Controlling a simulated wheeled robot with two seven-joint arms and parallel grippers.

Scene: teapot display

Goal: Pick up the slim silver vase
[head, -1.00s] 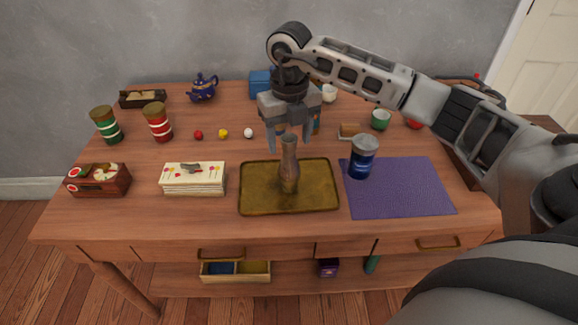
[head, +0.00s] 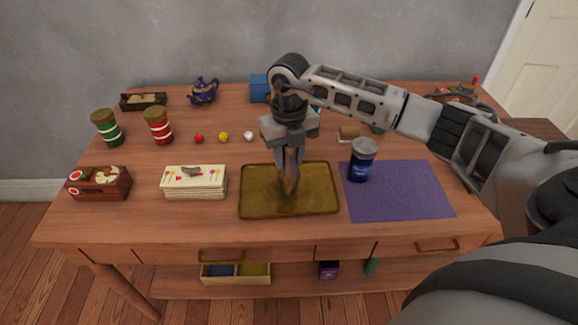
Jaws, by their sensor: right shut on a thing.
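The slim silver vase (head: 289,186) stands upright on the brass-coloured tray (head: 323,205) at the front middle of the table. It looks brownish-grey here, and my gripper hides its upper part. My right gripper (head: 288,172) points straight down from above and is shut on the vase. The base of the vase appears to be still on the tray. My left gripper is not in view.
A dark blue can (head: 361,160) stands close to the right, by a purple mat (head: 398,190). A cake-like box (head: 195,181) lies left of the tray. Small red, yellow and white balls (head: 223,137) sit behind. A blue teapot (head: 204,91) stands at the back left.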

